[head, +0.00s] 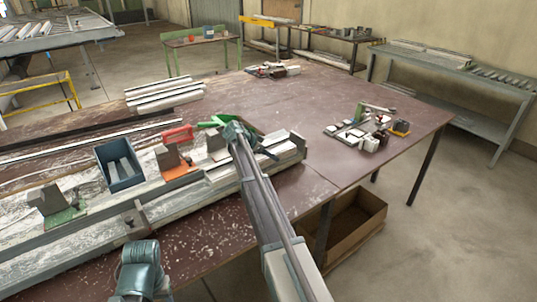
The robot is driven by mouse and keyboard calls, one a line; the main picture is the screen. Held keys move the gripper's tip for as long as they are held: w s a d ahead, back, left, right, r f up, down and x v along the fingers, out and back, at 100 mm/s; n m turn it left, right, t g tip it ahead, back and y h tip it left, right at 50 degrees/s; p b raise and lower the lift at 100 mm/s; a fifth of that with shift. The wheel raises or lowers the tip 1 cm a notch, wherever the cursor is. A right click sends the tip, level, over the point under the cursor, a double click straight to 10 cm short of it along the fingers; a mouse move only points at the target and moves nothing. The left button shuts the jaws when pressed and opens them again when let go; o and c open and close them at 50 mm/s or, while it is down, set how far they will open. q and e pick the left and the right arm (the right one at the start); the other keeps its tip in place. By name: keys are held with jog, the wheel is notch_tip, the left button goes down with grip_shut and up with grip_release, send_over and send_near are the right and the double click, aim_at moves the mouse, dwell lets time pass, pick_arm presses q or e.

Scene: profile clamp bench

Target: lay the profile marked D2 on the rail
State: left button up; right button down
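Several pale profiles (165,96) lie in a stack at the back left of the bench; no mark on them is readable, so I cannot tell which is D2. The long grey rail (125,222) runs along the front of the bench, with clamps on orange and green bases along it. My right arm reaches over the rail's right end, and its gripper (252,143) is beside a clamp with a green handle (213,122). Its fingers are too small and partly hidden to read. A teal part of my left arm shows at the bottom; its fingers are not visible.
A blue-grey bin (119,164) stands beside the red-handled clamp (177,134). Small parts and blocks (365,130) lie on the bench's right side. An open cardboard box (350,222) is below the front edge. The bench between the parts and the rail is clear.

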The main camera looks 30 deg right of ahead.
jog(key=shift+f, duration=0.2)
grip_release()
jog(key=shift+a+r+p, duration=0.35)
jog(key=shift+r, duration=0.15)
jog(key=p+v, duration=0.8)
jog(key=v, duration=0.3)
jog(key=shift+s+a+r, duration=0.15)
jog(key=shift+a+r, duration=0.05)
jog(key=shift+r, duration=0.1)
jog(key=shift+a+r+p, duration=0.25)
jog(key=shift+a+p, duration=0.15)
